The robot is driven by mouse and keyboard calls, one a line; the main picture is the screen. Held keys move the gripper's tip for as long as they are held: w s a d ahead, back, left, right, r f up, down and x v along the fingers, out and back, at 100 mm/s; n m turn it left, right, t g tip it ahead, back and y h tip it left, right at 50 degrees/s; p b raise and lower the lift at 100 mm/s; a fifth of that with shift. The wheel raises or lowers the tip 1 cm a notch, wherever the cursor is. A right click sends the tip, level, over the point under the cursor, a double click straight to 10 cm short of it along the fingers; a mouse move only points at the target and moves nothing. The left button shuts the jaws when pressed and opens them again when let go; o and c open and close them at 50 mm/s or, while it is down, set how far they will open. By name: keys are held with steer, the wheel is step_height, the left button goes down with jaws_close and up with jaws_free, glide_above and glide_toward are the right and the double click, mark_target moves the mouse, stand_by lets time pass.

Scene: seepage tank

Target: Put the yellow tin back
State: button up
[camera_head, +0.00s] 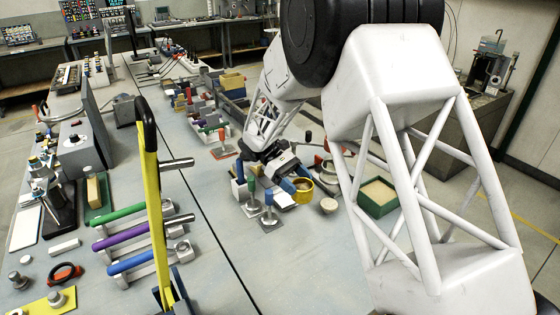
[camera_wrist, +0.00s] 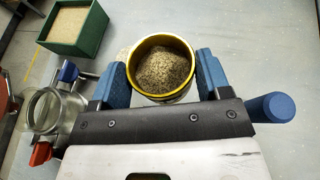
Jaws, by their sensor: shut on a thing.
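The yellow tin (camera_wrist: 160,95) is round and open at the top, with grey-brown grains in it. My gripper (camera_wrist: 162,76) has one blue finger on each side of the tin and is shut on it. In the head view the yellow tin (camera_head: 303,194) shows below my gripper (camera_head: 292,184), among the things at the middle of the bench. The tin looks upright. Its underside is hidden, so I cannot tell whether it touches the bench.
A green box of sandy stuff (camera_wrist: 104,42) stands at the upper left in the wrist view, and the glass jar (camera_wrist: 48,110) is beside my gripper.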

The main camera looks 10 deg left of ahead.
steer(key=w+a+r+n+t, duration=1.1)
steer(key=w+n+t, duration=0.1)
steer(key=w+t, duration=0.2)
steer(key=w+a+f, duration=0.2)
steer(key=w+f, duration=0.6)
steer(key=w, duration=0.4)
steer(key=shift+y, duration=0.4)
steer(key=shift+f, duration=0.15)
steer(key=shift+f, duration=3.05)
steer(key=shift+f, duration=1.85)
